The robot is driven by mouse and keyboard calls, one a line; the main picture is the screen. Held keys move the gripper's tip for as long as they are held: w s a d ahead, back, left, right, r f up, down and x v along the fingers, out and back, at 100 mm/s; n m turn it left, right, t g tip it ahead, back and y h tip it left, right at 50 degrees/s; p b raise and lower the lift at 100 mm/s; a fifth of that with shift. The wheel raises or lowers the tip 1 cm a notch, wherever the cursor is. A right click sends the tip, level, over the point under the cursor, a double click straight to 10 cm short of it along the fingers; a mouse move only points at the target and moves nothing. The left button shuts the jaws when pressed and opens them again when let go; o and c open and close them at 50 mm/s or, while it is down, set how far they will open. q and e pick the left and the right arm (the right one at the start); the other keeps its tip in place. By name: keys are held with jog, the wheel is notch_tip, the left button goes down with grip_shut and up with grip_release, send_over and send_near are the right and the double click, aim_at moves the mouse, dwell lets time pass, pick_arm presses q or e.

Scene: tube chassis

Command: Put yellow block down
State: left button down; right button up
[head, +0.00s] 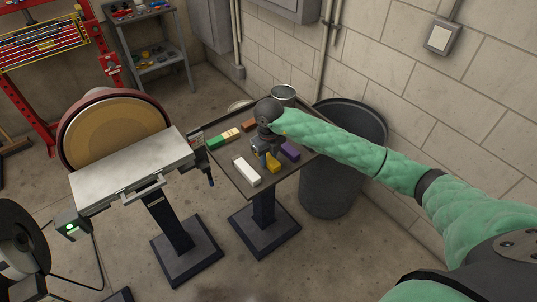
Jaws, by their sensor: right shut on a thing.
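A yellow block (273,164) is at the small dark stand table (228,167), under my right gripper (266,157). My right arm reaches in from the right, and its gripper is shut on the yellow block. The block is partly hidden by the fingers. I cannot tell whether it touches the table top. My left gripper is not in view.
A white block (246,171) lies left of the yellow block and a purple block (290,151) right of it. A green block (215,142), a cream block (231,134) and a brown block (248,125) lie behind. A disc sander (115,130) stands left; a grey bin (330,190) stands right.

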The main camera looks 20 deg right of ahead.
jog(key=shift+f, duration=0.1)
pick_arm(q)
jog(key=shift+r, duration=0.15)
pick_arm(e)
jog(key=shift+f, duration=0.1)
jog(key=o, duration=1)
jog(key=shift+c, duration=0.2)
jog(key=shift+r, duration=0.2)
